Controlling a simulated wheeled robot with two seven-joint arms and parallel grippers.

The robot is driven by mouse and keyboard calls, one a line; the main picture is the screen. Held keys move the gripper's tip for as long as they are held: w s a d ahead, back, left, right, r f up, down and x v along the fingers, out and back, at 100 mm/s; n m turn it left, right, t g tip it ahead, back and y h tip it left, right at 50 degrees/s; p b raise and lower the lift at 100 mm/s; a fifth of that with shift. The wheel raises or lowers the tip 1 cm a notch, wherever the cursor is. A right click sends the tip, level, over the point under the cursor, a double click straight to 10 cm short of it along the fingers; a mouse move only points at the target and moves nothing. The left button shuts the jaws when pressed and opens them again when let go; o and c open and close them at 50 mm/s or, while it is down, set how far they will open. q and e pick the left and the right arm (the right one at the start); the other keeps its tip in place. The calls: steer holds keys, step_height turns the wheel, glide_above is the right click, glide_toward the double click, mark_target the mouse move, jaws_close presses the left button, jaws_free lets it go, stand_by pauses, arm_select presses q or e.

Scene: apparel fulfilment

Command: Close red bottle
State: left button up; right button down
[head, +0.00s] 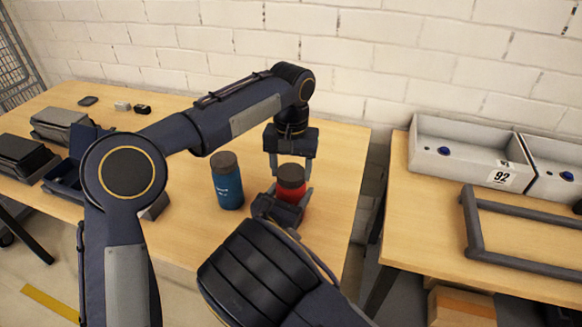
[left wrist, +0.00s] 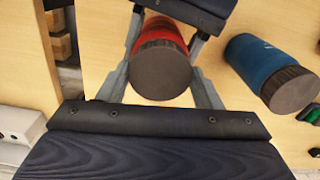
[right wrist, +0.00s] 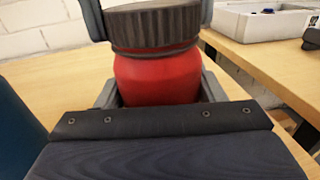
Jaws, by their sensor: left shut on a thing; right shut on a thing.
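The red bottle (head: 291,190) stands upright near the right end of the left table, with its dark ribbed cap (right wrist: 155,25) seated on top. My left gripper (head: 291,170) reaches down from above and is shut on the cap, one finger on each side. The left wrist view looks down on the cap (left wrist: 160,70) between the fingers. My right gripper (head: 289,197) comes in from the front, low down, and is shut on the red body of the bottle (right wrist: 157,78). Whether the cap is fully tightened cannot be told.
A blue bottle (head: 227,182) with a dark cap stands close by on the left. Folded dark garments (head: 25,158) lie at the table's left end. A gap separates this table from the right table, which holds grey bins (head: 450,165) and a dark frame (head: 475,245).

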arm_select(q)
steer(key=m, duration=0.8)
steer(key=shift+m, duration=0.4)
steer(key=o, duration=1.1)
steer(key=shift+r, duration=2.25)
steer(key=shift+c, duration=0.4)
